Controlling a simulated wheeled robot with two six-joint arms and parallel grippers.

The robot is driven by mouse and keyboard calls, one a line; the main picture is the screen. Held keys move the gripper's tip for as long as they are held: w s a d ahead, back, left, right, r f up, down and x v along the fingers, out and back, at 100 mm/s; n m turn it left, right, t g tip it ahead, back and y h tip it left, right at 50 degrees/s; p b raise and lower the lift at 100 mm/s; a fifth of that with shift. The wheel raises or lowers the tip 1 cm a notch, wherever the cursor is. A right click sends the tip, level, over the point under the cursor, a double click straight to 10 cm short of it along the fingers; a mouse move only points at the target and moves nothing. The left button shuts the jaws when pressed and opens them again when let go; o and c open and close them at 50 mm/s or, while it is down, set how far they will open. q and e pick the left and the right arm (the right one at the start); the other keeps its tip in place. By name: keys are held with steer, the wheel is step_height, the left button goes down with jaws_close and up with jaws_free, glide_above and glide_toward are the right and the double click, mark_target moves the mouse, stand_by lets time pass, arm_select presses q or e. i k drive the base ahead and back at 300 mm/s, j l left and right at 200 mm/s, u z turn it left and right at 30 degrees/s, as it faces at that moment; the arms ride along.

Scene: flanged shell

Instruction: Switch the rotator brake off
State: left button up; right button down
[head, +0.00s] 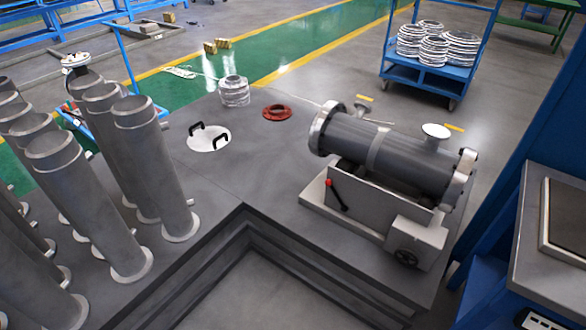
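The rotator (365,208) is a light grey base on the dark grey bench, at the right. A dark grey flanged shell (405,160) lies on it, sloping down to the right in the picture. A black lever with a red knob (328,183) sits on the near side of the base; its knob end is up and to the left. It may be the brake lever, but no label is readable. A black handwheel (407,258) is on the box at the base's near right end. Neither of my grippers is in view.
Several upright grey pipes (150,165) stand at the left. A white disc with two black handles (209,139), a red ring (278,112) and a stack of pale rings (234,91) lie on the bench. A blue cart (428,75) holds flanges behind. The bench has an inner corner in front.

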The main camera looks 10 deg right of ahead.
mark_target(328, 182)
steer(key=i+j, duration=0.4)
steer(key=i+j+z, duration=0.1)
steer(key=i+j, duration=0.3)
steer(key=j, duration=0.2)
